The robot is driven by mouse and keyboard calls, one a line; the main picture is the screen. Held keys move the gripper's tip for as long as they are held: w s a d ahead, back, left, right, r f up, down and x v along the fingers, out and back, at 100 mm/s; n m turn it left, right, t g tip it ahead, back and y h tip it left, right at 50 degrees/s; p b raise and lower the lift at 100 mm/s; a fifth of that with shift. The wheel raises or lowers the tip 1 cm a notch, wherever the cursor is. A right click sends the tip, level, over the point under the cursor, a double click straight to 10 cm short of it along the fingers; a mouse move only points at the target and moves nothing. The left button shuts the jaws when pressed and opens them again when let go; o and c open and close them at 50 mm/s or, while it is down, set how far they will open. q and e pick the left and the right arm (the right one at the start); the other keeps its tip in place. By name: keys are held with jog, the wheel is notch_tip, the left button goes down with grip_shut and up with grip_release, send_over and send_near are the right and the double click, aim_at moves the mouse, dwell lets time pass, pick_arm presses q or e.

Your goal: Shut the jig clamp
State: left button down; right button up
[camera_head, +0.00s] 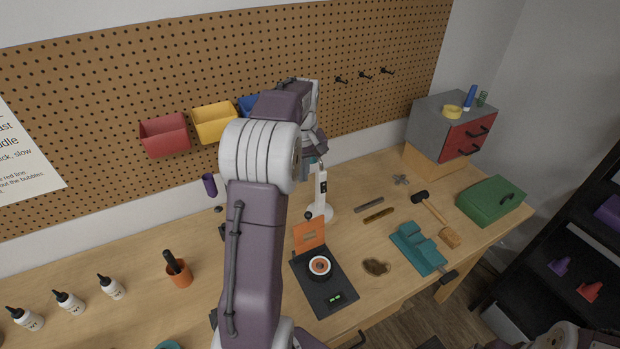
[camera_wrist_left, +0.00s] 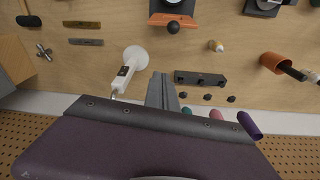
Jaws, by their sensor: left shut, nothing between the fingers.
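The jig is a black base plate (camera_head: 335,296) on the bench, with a small green light at its front. The flap (camera_wrist_left: 172,7) and knob (camera_wrist_left: 173,27) also show at the top of the left wrist view. My left gripper (camera_head: 317,153) is above the back of the bench, beyond the flap and apart from it. Its fingers (camera_wrist_left: 162,90) are shut and empty in the wrist view.
A white upright tool (camera_head: 320,195) stands behind the flap, close to my left gripper. A black rack (camera_wrist_left: 200,79) is on the bench near the fingers. The pegboard (camera_head: 90,100) with bins rises behind. A teal vise (camera_head: 415,245) and a mallet lie to the right.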

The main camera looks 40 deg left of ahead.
pick_arm(q)
notch_tip(320, 180, down, 8)
jog(key=s+d+p, duration=0.2)
jog(key=shift+s+d+f, duration=0.2)
jog(key=shift+s+d, duration=0.1)
jog(key=shift+d, duration=0.05)
pick_arm(e)
jog(key=r, duration=0.1)
jog(key=s+r, duration=0.1)
jog(key=r, duration=0.1)
jog(key=shift+s+d, duration=0.15)
jog(key=shift+d, duration=0.15)
jog(key=shift+s+f, duration=0.1)
